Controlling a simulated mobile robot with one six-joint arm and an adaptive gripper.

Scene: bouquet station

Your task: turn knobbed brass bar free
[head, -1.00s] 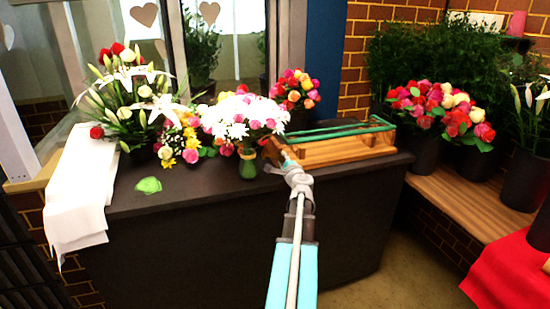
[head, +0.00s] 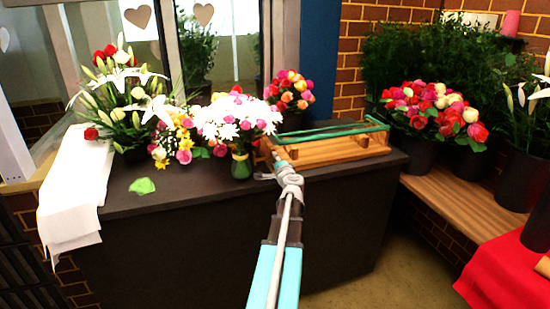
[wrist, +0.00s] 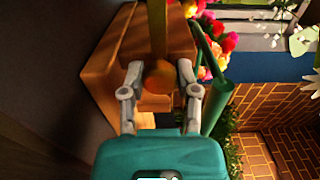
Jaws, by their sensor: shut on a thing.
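A wooden stand (head: 345,149) sits on the dark counter in the head view, with a green rod along its top. In the wrist view, the brass bar (wrist: 157,28) runs away from me beside the wooden end (wrist: 105,70), with an orange-brown knob (wrist: 158,78) at its near end. My gripper (wrist: 157,76) is shut on this knob, one finger on each side. In the head view, my gripper (head: 276,160) is at the stand's left end, and the knob cannot be made out there. A green tube (wrist: 217,103) lies just right of my right finger.
A vase of white flowers (head: 237,125) stands close left of my gripper. Lilies (head: 132,95), a green scrap (head: 142,186) and white paper (head: 75,190) are farther left. Rose buckets (head: 440,115) stand on a wooden bench at right. The counter's front strip is clear.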

